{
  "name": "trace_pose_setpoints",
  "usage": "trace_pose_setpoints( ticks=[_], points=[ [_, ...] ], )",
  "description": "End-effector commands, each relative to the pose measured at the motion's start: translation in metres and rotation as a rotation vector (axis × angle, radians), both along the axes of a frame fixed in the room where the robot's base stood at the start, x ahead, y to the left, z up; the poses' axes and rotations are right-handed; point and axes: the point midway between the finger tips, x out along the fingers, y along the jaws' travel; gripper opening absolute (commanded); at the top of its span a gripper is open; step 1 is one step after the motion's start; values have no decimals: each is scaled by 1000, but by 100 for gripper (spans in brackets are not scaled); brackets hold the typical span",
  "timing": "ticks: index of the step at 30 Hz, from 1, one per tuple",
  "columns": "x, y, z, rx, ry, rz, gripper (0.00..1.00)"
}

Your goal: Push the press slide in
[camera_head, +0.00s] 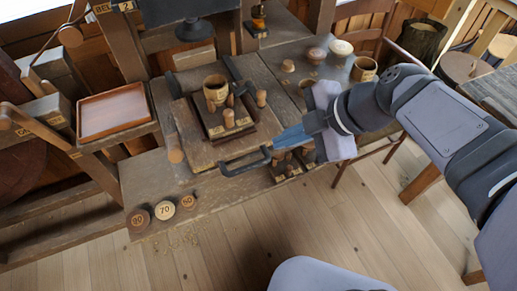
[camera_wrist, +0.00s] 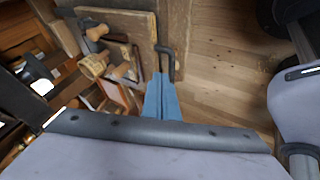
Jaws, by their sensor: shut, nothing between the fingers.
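The press slide (camera_head: 190,143) is a flat wooden board on the bench, with a black bar handle (camera_head: 243,167) at its front edge. A dark block with several wooden pegs and a wooden cup (camera_head: 215,88) sits on the board. My gripper (camera_head: 277,143) has blue fingers closed together, with nothing between them. Its tips are close to the handle's right end in the head view; I cannot tell whether they touch. In the wrist view, the fingertips (camera_wrist: 161,76) are beside the handle (camera_wrist: 167,64), and the slide (camera_wrist: 143,24) lies beyond.
Round pieces marked 90, 70 and 50 (camera_head: 164,210) lie at the bench's front left. A reddish tray (camera_head: 112,112) is on the left. A peg holder (camera_head: 288,170) stands below my gripper. Several knobs and a cup (camera_head: 364,69) stand behind. The floor in front is clear.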

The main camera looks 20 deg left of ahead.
Motion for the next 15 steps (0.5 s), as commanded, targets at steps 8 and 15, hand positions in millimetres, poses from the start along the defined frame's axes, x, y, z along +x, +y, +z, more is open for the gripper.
trace_pose_setpoints(
  ticks=[8,15],
  points=[
    [0,10,-12,0,9,1,0],
    [1,30,-40,-2,12,1,0]
  ],
)
